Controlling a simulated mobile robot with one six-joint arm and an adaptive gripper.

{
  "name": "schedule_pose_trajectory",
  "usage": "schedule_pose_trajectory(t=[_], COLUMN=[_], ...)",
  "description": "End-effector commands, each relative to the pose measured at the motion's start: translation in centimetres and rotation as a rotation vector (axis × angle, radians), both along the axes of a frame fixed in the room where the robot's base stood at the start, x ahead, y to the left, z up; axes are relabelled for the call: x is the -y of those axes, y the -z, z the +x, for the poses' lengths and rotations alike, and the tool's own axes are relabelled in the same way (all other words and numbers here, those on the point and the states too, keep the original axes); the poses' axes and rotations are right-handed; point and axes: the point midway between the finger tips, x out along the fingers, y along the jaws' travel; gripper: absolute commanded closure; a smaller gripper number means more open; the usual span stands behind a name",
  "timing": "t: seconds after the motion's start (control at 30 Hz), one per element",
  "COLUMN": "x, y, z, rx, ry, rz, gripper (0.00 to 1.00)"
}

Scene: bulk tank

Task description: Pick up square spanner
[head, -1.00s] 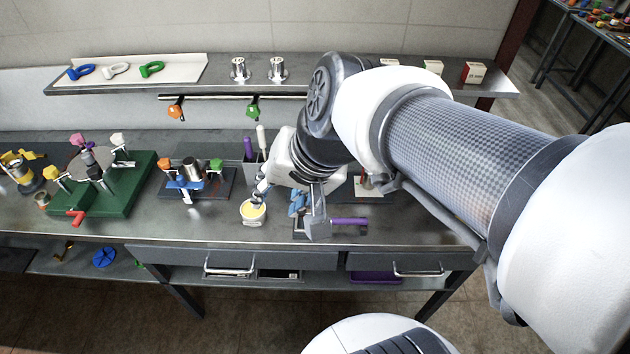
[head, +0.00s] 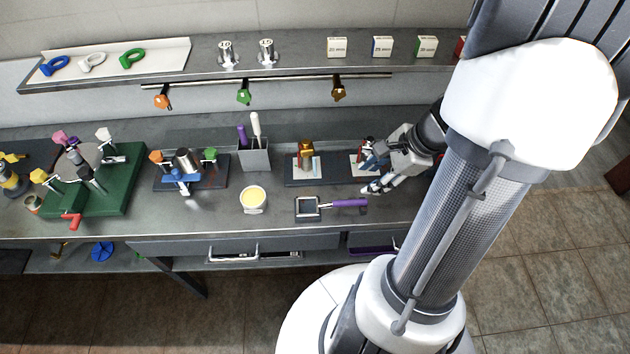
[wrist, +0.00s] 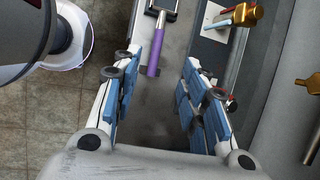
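My gripper (head: 372,170) is open and empty at the right part of the bench, beside the dark block with a red-and-white piece. In the wrist view my gripper (wrist: 160,60) shows two blue-padded fingers spread apart. Three handled tools hang from the rail under the shelf: orange (head: 163,101), green (head: 244,96) and brown-gold (head: 338,92). The brown-gold one also shows at the right edge of the wrist view (wrist: 312,84). I cannot tell which, if any, has a square end. A purple-handled tool with a square dark head (head: 349,203) lies on the bench, left of my gripper.
A yellow-filled cup (head: 253,199), a grey holder (head: 254,157) with two handles, and a block with a gold fitting (head: 305,165) stand on the bench. A green fixture (head: 112,190) is at left. Small boxes (head: 382,47) line the shelf above.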

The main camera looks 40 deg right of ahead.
Motion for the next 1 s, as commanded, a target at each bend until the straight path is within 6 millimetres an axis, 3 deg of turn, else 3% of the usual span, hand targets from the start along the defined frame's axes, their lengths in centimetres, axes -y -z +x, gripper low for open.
schedule_pose_trajectory(t=[0.4, 0.77, 1.0], x=[-2.1, -2.7, -3.2], y=[8.4, 11.2, 14.8], z=[3.0, 4.2, 5.1], rx=[-0.002, 0.000, -0.001], ry=[-0.004, -0.002, -0.004], rz=[0.001, 0.000, -0.001], gripper=[0.60, 0.60, 0.60])
